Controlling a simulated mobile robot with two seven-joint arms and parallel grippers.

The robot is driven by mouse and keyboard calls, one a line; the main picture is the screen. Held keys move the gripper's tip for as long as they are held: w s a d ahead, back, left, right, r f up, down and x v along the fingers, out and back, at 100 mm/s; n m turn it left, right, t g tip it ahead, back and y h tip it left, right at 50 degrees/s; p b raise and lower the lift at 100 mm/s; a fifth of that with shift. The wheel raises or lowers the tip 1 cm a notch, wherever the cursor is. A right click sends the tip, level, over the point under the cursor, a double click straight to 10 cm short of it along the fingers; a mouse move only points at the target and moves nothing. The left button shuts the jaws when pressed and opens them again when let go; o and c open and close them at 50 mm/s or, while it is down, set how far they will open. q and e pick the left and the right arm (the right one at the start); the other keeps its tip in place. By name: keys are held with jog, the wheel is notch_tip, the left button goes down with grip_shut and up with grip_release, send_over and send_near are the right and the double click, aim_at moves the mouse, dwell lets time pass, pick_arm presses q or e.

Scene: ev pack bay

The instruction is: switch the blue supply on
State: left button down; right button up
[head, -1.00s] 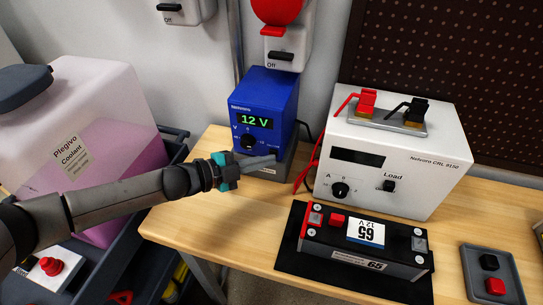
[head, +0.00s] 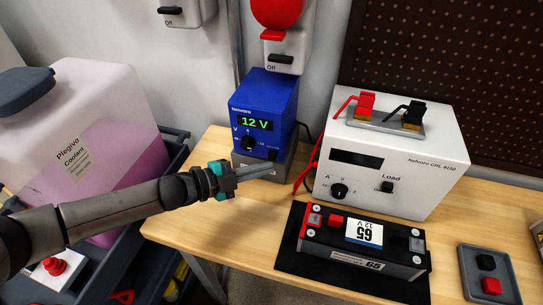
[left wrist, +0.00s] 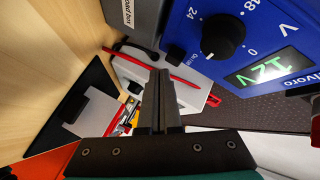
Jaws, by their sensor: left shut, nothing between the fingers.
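The blue supply (head: 262,100) stands at the back left of the bench on a grey base. Its green display (head: 257,122) is lit and reads 12 V; it shows tilted in the left wrist view (left wrist: 266,68). Its black knob (head: 248,144) is on the front, and a small dark switch (head: 272,155) sits to the right of it. In the left wrist view that switch (left wrist: 174,53) appears beyond the fingers. My left gripper (head: 267,168) is shut and empty, just in front of the supply's lower front, below the switch and apparently clear of it. My right gripper is out of view.
A white load unit (head: 395,150) stands right of the supply, with red leads between. A battery (head: 362,243) lies on a black mat in front. A wall switch marked Off (head: 283,58) hangs behind. A coolant jug (head: 85,120) stands left. Bare wood lies front left.

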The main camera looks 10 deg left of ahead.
pick_arm(q)
jog(key=s+p, duration=0.2)
jog(key=s, duration=0.3)
jog(key=shift+a, duration=0.1)
jog(key=shift+w, duration=0.1)
dwell(0.3)
